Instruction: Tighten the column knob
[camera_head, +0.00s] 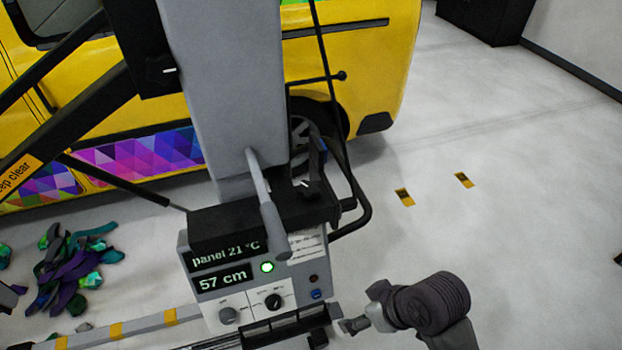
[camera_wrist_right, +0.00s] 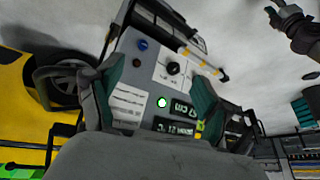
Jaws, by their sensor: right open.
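A grey column (camera_head: 225,95) stands on a control box (camera_head: 208,305). A black knob-like part with a white mark (camera_head: 305,187) sits on the black bracket right of the column. Another such part (camera_head: 163,70) sits on the black box left of it. I cannot tell which is the column knob. My right gripper (camera_head: 355,325) is at the lower right, beside the box and apart from both parts. In the right wrist view its teal-padded fingers (camera_wrist_right: 155,98) are spread, the panel beyond them. My left gripper (camera_wrist_right: 280,14) shows small at that view's upper right.
The panel has a dark display (camera_head: 224,280), a green light (camera_head: 267,267) and two dials, one grey (camera_head: 228,315) and one black (camera_head: 273,300). A yellow van (camera_head: 365,60) stands behind. Scraps of vinyl (camera_head: 75,265) lie left.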

